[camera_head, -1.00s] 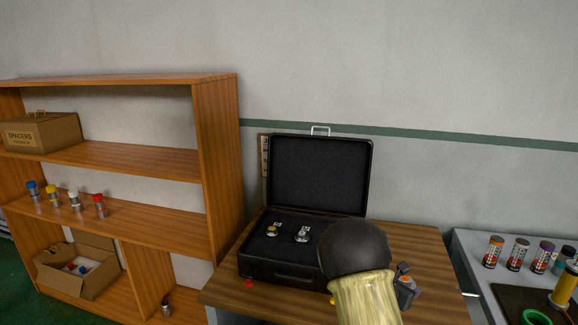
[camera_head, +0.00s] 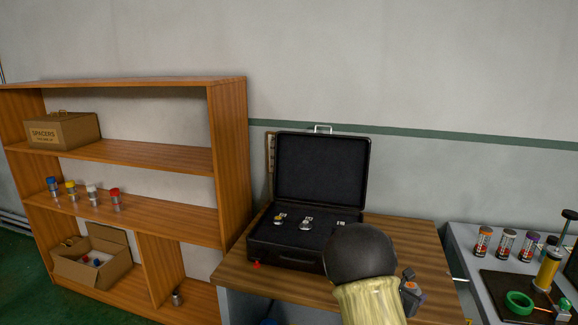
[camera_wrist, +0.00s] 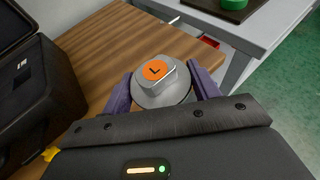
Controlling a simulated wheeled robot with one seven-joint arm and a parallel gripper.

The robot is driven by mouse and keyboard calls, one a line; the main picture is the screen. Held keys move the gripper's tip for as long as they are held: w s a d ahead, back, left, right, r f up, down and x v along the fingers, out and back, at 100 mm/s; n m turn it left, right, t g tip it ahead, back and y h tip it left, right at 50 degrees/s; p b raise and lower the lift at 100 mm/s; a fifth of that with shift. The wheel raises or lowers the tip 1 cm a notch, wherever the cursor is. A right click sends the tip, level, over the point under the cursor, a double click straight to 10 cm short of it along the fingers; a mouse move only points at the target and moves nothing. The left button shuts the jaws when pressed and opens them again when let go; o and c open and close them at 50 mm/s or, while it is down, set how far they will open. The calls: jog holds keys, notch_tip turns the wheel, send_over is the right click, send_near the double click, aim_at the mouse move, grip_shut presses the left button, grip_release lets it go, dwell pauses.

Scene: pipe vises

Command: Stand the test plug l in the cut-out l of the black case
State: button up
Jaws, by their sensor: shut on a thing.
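The test plug l (camera_wrist: 158,74), a grey metal knob with an orange disc marked L on top, is held between the purple fingers of my gripper (camera_wrist: 162,90) in the wrist view. In the head view the plug (camera_head: 410,287) shows grey and orange beside my dark wrist, over the right part of the wooden table. The black case (camera_head: 296,258) stands open on the table, left of my gripper. Two plugs stand in its foam beside small white labels. A third label shows at the right; my arm hides the foam in front of it.
A wooden shelf (camera_head: 228,165) stands left of the table (camera_head: 240,276), with coloured cylinders and boxes. A grey bench (camera_head: 480,285) with several cylinders and a green ring (camera_head: 519,301) is at the right. A red item (camera_head: 256,265) lies by the case's front left corner.

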jog(key=shift+s, duration=0.2)
jog(key=s+a+f+p, duration=0.2)
jog(key=s+a+f, duration=0.4)
jog(key=a, duration=0.3)
jog(key=s+a+f+p, duration=0.3)
jog(key=s+a+f, duration=0.4)
jog(key=s+a, duration=0.1)
jog(key=shift+s+a, duration=0.35)
jog(key=shift+a, duration=0.1)
jog(key=n+t+y, duration=0.3)
jog(key=n+y, duration=0.1)
